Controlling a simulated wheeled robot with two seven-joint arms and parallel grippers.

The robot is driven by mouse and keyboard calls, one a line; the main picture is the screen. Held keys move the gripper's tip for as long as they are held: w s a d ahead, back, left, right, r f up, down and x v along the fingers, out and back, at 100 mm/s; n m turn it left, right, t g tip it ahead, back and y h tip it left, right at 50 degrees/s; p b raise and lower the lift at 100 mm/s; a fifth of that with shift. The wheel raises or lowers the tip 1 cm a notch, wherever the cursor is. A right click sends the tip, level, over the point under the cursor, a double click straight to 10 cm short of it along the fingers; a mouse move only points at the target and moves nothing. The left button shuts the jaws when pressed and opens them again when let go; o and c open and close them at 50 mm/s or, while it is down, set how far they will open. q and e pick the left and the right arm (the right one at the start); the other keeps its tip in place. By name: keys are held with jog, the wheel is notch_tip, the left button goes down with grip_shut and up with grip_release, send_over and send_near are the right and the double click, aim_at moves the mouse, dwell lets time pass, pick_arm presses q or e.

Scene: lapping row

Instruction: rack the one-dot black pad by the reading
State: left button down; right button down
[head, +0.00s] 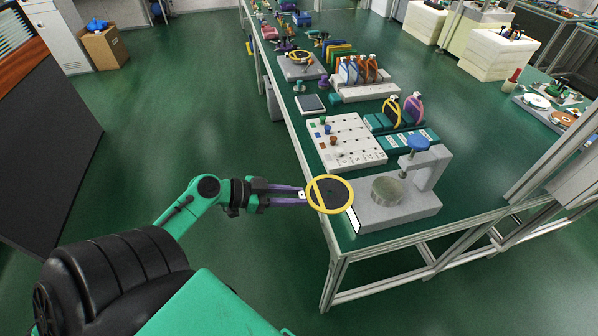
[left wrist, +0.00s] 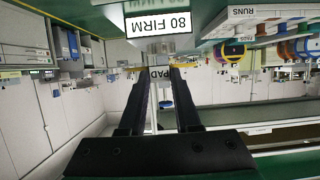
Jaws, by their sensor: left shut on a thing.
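My left gripper (head: 303,196) is shut on the tab of a round black pad with a yellow rim (head: 330,194). The pad is held out flat at the table's near left corner, beside the grey gauge (head: 398,212). The gauge has a round metal plate and an arm with a blue knob; its plate is bare. In the left wrist view a white reading card (left wrist: 158,19) shows "80 FIRM" upside down. A label with "PAD" shows between the fingers. I cannot make out dots on the pad. Teal racks (head: 379,123) behind the gauge hold a yellow-rimmed pad and a pink one.
A white board (head: 352,149) with several coloured pegs lies behind the gauge; a "RUNS" label (left wrist: 249,12) shows in the wrist view. A grey rack (head: 365,91) with orange and blue pads stands farther back.

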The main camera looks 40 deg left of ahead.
notch_tip(320, 180, up, 9)
jog(key=p, duration=0.9)
